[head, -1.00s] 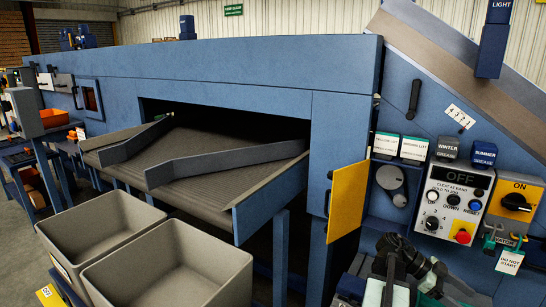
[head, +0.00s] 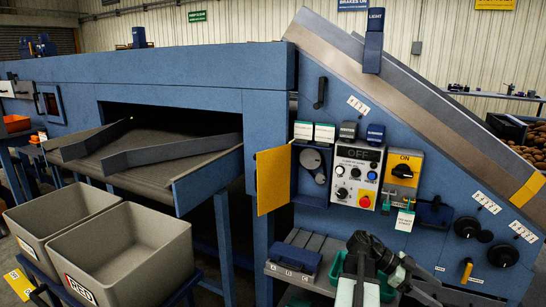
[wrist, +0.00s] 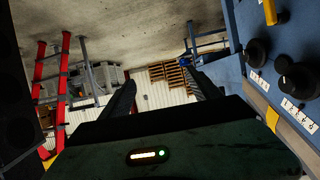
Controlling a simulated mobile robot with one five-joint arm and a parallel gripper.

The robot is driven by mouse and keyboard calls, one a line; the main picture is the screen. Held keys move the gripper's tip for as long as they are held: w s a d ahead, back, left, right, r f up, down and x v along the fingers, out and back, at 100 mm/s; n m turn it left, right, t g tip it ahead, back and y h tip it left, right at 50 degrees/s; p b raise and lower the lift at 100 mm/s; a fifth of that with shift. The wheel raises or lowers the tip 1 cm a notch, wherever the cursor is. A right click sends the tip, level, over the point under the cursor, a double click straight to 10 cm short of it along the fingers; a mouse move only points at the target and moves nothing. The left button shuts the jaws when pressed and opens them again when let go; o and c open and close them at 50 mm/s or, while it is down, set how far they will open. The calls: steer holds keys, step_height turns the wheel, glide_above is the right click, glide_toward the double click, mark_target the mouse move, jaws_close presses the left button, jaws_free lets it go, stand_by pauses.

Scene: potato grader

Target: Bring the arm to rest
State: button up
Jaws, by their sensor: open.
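My gripper (wrist: 162,82) shows in the wrist view with its two dark fingers apart and nothing visible between them. My arm (head: 368,262) shows folded and low at the bottom of the head view, in front of the grader's control panel. In the head view I cannot make out the fingers. The wrist view looks out over the concrete floor, and the picture is tilted. The blue side of a machine with black knobs (wrist: 298,76) is close on its right.
The blue grader (head: 190,70) fills the middle, with its control box (head: 356,175) and open yellow door (head: 272,180). Two grey bins (head: 128,250) stand at lower left. A grey bench with a blue case (head: 292,258) is beside my arm. A red ladder (wrist: 60,85) stands across the floor.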

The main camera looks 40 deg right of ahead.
steer(key=w+a+f+n+t+h, duration=0.15)
steer(key=w+a, duration=0.25)
steer(key=w, duration=0.6)
steer(key=w+a+n+t+h, duration=0.2)
steer(key=w+a+n, duration=0.15)
steer(key=w, duration=0.65)
steer(key=w+a+f+n+t, duration=0.2)
steer(key=w+a+n, duration=0.1)
steer(key=w+a, duration=0.45)
steer(key=w+a+f+n+t, duration=0.2)
steer(key=w+a+f, duration=0.1)
steer(key=w+a, duration=0.4)
steer(key=w+a+f+n+t+y, duration=0.25)
steer(key=a+n, duration=0.45)
steer(key=a, duration=0.5)
steer(key=w+a+f+n+t+y, duration=0.1)
steer(key=w+a+f+n+y, duration=0.15)
steer(key=a+n, duration=0.65)
steer(key=w+a+f+n+t+y, duration=0.1)
steer(key=w+a+f+n+y, duration=0.2)
steer(key=a, duration=1.1)
step_height(320, 180, up, 24)
steer(key=n+p, duration=0.2)
steer(key=p, duration=2.2)
steer(key=shift+s+f+n, duration=0.15)
steer(key=shift+s+n, duration=0.15)
steer(key=shift+s, duration=0.05)
steer(key=shift+y, duration=0.25)
